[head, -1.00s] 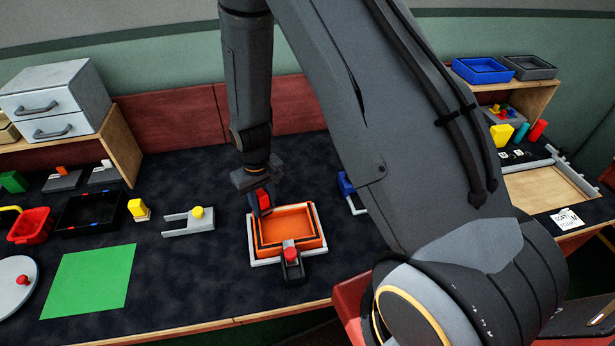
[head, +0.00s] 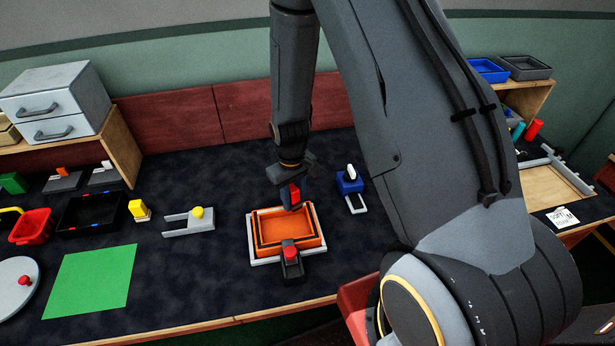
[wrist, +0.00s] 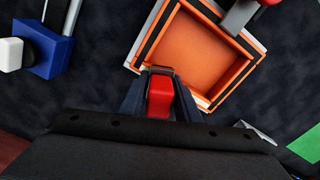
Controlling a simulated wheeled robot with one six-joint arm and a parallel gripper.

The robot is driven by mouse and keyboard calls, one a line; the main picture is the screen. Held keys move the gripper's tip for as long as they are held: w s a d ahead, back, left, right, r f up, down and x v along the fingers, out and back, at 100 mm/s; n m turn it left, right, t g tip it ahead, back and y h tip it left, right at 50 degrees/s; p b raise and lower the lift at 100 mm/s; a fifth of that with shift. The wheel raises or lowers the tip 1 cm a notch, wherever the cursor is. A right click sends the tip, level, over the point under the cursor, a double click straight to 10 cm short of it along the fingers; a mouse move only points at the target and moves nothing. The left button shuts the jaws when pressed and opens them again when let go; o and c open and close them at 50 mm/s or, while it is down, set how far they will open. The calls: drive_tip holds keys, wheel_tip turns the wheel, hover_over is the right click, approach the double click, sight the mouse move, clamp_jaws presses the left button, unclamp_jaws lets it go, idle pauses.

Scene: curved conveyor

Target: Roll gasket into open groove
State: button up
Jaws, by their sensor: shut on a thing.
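An orange tray (head: 262,244) sits in a pale frame (head: 252,261) at the middle of the bench. It also shows in the wrist view (wrist: 190,50), with black strips along its rim; I cannot tell gasket from bare groove there. Whether the piece touches the rim is unclear. A black fixture with a red knob (head: 290,252) stands at the tray's near edge.
A blue block with a white knob (head: 349,182) stands right of the tray. A grey forked holder with a yellow knob (head: 190,222) lies to the left, beside a green mat (head: 90,281). The dark bench between them is clear.

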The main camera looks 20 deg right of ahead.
sight(306, 204)
drive_tip(key=shift+s+d, duration=0.1)
drive_tip(key=shift+d, duration=0.35)
drive_tip(key=shift+s+d+r+p, duration=0.1)
drive_tip(key=shift+d+p, duration=0.05)
drive_tip(key=shift+d, duration=0.55)
drive_tip(key=shift+s+d+r+p, duration=0.1)
drive_tip(key=shift+d+p, duration=0.05)
drive_tip(key=shift+d, duration=0.5)
wheel_tip(306, 204, up, 8)
drive_tip(key=p, duration=0.4)
drive_tip(key=shift+p, duration=0.3)
drive_tip(key=shift+a+f, duration=0.1)
drive_tip(key=shift+f, duration=0.05)
